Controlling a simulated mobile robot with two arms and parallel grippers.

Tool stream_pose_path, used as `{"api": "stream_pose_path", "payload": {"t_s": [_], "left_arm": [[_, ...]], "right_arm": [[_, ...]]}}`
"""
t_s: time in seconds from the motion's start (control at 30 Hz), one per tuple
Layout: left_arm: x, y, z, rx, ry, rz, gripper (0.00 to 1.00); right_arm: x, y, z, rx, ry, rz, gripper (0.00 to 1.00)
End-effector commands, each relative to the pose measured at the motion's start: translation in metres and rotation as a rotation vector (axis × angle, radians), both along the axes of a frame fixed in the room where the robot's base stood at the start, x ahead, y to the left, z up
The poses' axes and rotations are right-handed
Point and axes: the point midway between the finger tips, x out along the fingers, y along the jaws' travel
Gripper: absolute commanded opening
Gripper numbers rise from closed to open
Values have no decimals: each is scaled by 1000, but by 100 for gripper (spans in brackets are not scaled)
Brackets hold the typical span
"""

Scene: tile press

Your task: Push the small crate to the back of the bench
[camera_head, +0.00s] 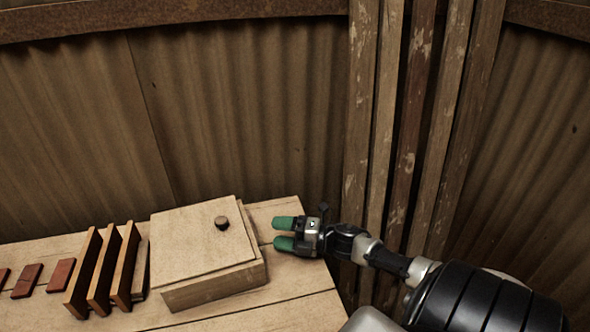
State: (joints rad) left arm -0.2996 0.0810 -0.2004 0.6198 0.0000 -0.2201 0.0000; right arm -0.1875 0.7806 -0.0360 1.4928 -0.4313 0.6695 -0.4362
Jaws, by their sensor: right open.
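The small crate (205,284) is a pale wooden box with a flat lid and a dark round knob (222,222) on top. It stands on the right part of the wooden bench (285,312). My right gripper (280,233) has green fingertips and is open. It is just to the right of the crate, with its fingers pointing left towards the crate's right side. A small gap shows between the fingertips and the crate. Nothing shows between the fingers. My left gripper is not in view.
Several upright brown wooden panels (104,268) stand close to the crate's left. Red-brown tiles (61,275) lie further left. A corrugated wall (240,120) rises behind the bench, and wooden posts (404,150) stand behind my right arm. Bare bench shows in front of the crate.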

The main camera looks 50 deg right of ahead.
Motion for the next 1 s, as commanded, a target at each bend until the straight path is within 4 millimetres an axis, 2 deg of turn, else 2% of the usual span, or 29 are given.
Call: {"api": "stream_pose_path", "payload": {"t_s": [0.1,0.3,1.0], "left_arm": [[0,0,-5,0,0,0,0],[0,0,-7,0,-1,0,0],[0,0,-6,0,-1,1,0]], "right_arm": [[-18,-12,-2,-2,3,0,66],[-34,-23,-1,-1,1,-1,66],[-36,-25,2,-1,-1,-1,66]]}}
